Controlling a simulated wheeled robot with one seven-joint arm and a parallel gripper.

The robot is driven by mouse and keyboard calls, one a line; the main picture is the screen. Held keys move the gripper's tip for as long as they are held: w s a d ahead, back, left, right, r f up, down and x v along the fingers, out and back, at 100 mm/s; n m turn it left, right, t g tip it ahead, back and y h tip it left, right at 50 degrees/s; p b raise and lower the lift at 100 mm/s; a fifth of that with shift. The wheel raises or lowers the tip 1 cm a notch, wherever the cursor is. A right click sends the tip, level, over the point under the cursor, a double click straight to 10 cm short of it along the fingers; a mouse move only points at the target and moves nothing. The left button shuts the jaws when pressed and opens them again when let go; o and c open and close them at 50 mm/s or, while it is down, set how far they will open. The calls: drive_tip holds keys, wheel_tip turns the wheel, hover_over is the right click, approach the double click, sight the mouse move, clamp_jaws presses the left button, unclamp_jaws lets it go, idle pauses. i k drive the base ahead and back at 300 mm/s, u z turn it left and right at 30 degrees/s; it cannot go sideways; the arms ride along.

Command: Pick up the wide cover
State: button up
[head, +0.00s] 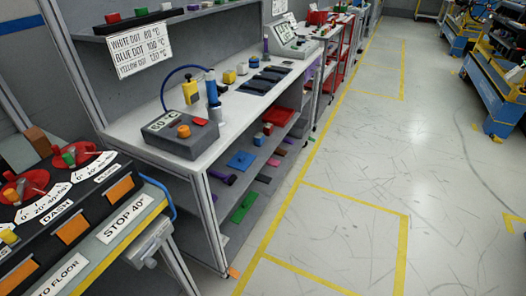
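I cannot tell for sure which thing is the wide cover. Several dark flat pieces (254,87) lie in a row on the white workbench (226,120), past the blue and yellow tools. My gripper is not in view.
A dash fixture (70,225) with dials fills the lower left. The floor (370,190) to the right is clear.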

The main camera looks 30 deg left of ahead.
sight(242, 160)
drive_tip(key=u, duration=0.25)
drive_tip(key=i, duration=1.15)
drive_tip(key=u, duration=0.9)
drive_tip(key=i, duration=0.55)
drive_tip(key=u, duration=0.25)
